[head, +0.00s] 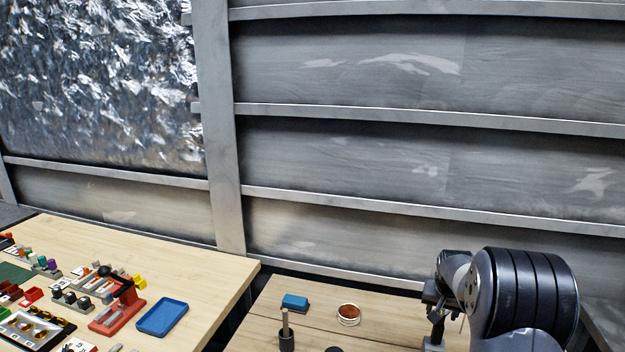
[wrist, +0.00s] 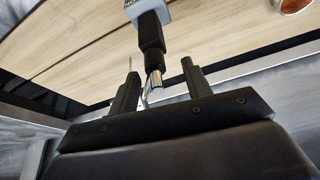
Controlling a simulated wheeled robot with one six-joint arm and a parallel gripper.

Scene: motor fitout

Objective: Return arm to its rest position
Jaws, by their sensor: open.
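My gripper (wrist: 160,88) is open, its two dark fingers apart in the wrist view. In the head view my gripper (head: 436,305) is at the lower right, over the right-hand wooden table (head: 385,312). A tool (wrist: 152,38) with a black body and shiny metal end shows between and beyond the fingers in the wrist view. Its far end meets a grey block (wrist: 148,8). I cannot tell whether the fingers touch the tool. A grey piece (head: 434,343) shows just below my gripper in the head view, partly cut off by the frame.
The right-hand table holds a blue block (head: 295,302), a round copper-coloured dish (head: 348,314) and a dark upright tool (head: 286,335). The left table (head: 215,275) carries a blue tray (head: 162,317), a red stand (head: 118,312) and several small parts. A ribbed metal wall (head: 340,160) stands behind.

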